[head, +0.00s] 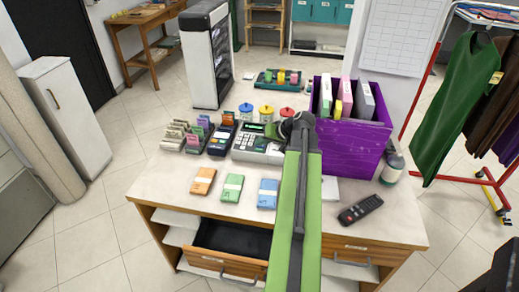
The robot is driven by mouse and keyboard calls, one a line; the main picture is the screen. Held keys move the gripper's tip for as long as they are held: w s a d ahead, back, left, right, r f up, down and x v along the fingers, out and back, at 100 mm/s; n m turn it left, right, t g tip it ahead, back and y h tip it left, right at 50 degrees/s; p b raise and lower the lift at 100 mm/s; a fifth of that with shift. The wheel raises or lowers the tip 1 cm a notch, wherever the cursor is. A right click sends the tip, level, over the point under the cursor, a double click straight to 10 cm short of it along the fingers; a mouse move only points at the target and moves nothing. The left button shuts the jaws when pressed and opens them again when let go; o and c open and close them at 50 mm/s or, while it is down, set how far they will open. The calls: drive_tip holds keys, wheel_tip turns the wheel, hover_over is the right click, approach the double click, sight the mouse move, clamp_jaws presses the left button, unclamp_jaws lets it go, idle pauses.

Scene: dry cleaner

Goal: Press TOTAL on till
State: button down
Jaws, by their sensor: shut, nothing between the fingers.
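The till (250,154) is a pale machine with a green-lit display and small keys, standing mid-counter. Its key labels, TOTAL among them, are too small to read. My green arm reaches over the counter from the front. My gripper (285,130), small and dark, is at the arm's far end, by the till's right side, shut and empty. Whether it touches the till cannot be told. The arm's end hides part of the till's right side.
A purple box (345,148) with folders stands close right of my arm. A card terminal (221,139) stands left of the till. Colored packets (233,188) lie in front, a remote (361,210) at right. A drawer (232,240) hangs open. Lidded jars (266,113) stand behind.

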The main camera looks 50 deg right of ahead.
sight(261, 150)
wheel_tip(261, 150, up, 5)
drive_tip(key=p, duration=0.4)
drive_tip(key=shift+f, duration=0.15)
